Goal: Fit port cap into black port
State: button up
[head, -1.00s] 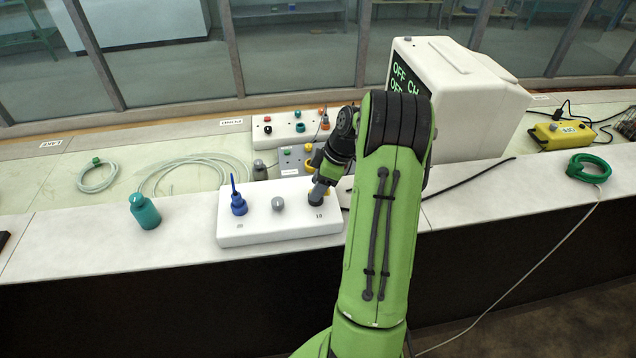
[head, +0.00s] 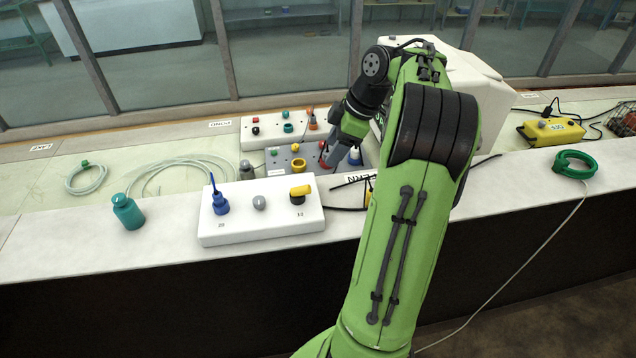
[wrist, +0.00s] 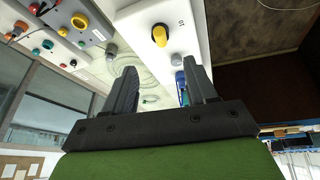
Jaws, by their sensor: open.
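The port cap (head: 300,190) is a yellow piece at the right end of the white box, over the black port (head: 297,200), whose dark rim shows just below it. How deep the cap sits I cannot tell. The cap also shows in the wrist view (wrist: 160,36), beyond the fingertips. My gripper (head: 341,156) is open and empty, up and to the right of the box, apart from the cap. Its two dark fingers spread wide in the wrist view (wrist: 160,70).
The white box (head: 262,225) also carries a blue fitting (head: 220,202) and a grey knob (head: 259,202). A grey panel with coloured fittings, including a yellow ring (head: 299,165), lies behind. A teal bottle (head: 128,212) stands left. A white monitor (head: 485,85) stands behind my arm.

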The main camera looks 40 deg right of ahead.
notch_tip(320, 180, down, 2)
jog(key=b, duration=0.2)
send_near(309, 186)
jog(key=a, duration=0.1)
jog(key=x, duration=0.3)
jog(key=shift+w+f+b, duration=0.3)
jog(key=shift+w+b, duration=0.05)
jog(key=shift+s+d+f, duration=0.15)
jog(key=shift+f, duration=0.15)
jog(key=x, duration=0.5)
jog(key=shift+f+b, duration=0.15)
jog(key=shift+b, duration=0.2)
grip_shut()
